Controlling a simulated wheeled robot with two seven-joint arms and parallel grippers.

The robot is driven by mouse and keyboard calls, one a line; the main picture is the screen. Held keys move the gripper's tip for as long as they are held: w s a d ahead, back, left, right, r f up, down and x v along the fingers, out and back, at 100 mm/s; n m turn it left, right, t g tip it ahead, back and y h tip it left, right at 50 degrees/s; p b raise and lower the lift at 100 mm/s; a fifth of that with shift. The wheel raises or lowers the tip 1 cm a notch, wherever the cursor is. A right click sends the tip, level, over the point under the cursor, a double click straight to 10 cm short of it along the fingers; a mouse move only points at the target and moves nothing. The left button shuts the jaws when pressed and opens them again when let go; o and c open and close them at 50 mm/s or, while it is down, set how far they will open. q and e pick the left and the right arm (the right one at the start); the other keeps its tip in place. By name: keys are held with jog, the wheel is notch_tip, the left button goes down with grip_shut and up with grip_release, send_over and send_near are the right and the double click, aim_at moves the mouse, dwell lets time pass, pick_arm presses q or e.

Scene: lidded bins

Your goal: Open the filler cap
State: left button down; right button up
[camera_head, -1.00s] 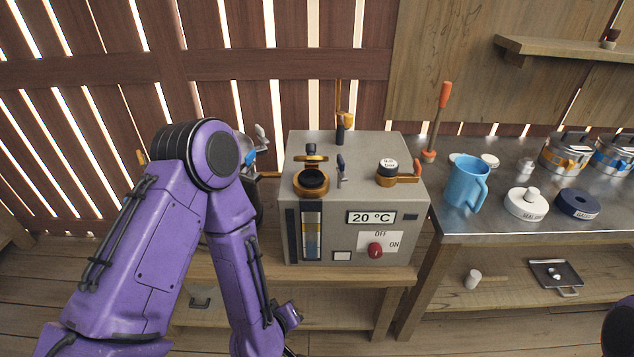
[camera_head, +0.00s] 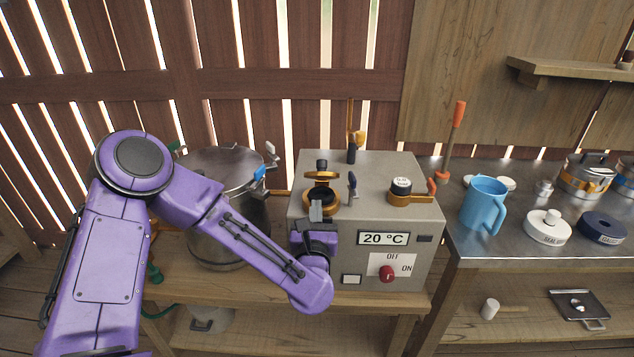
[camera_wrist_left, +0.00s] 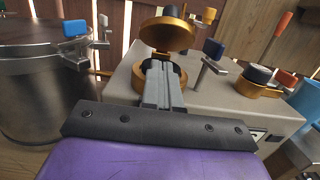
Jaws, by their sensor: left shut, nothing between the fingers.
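The filler cap (camera_head: 321,175) is a gold hinged lid on the left part of the grey machine's top. It stands raised behind a dark round filler opening with a gold rim (camera_head: 334,205). In the left wrist view the raised cap (camera_wrist_left: 168,37) shows its gold inner face just beyond my fingertips. My left gripper (camera_head: 318,207) is shut and empty, with its fingers at the front of the opening, hiding part of it. I cannot tell whether they touch the rim. My right gripper is out of view.
The grey machine (camera_head: 430,210) has a 20 °C display (camera_head: 383,238) and a red knob (camera_head: 387,273). A small dark lever (camera_head: 352,187) and a second gold-based cap (camera_head: 402,190) stand right of the filler. A large metal pot (camera_head: 215,170) is at left; a blue jug (camera_head: 483,205) is at right.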

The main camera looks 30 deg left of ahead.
aim_at(318, 176)
pick_arm(q)
jog(key=w+r, duration=0.1)
jog(key=w+a+p, duration=0.1)
jog(key=w+r+p, duration=0.1)
jog(key=shift+w+a+r, duration=0.2)
jog(key=shift+a+r, duration=0.05)
jog(key=shift+r, duration=0.1)
jog(key=shift+w+a+r, duration=0.1)
jog(key=shift+w+r, duration=0.15)
jog(key=shift+r, duration=0.1)
jog(key=shift+w, duration=0.1)
